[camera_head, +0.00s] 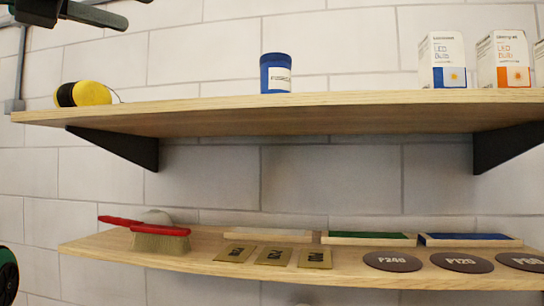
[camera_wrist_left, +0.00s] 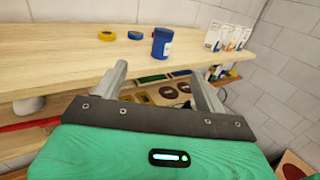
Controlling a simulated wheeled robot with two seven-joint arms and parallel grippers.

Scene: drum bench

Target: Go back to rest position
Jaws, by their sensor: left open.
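My left gripper (camera_wrist_left: 158,72) is open and empty in the left wrist view, its two grey fingers spread apart over the edge of a wooden shelf. A dark part of my left arm or gripper shows at the top left of the head view, cut off by the frame edge. A blue jar (camera_head: 275,74) stands upright on the upper shelf (camera_head: 200,112), apart from the gripper; it also shows beyond the fingers in the left wrist view (camera_wrist_left: 162,44). My right gripper is not in view.
A yellow and black tape measure (camera_head: 88,94) and LED bulb boxes (camera_head: 443,60) stand on the upper shelf. The lower shelf (camera_head: 210,262) holds a red-handled brush (camera_head: 160,240), small plates (camera_head: 272,256), colored pads (camera_head: 368,238) and round discs (camera_head: 392,262). Dark brackets (camera_head: 130,148) support the upper shelf.

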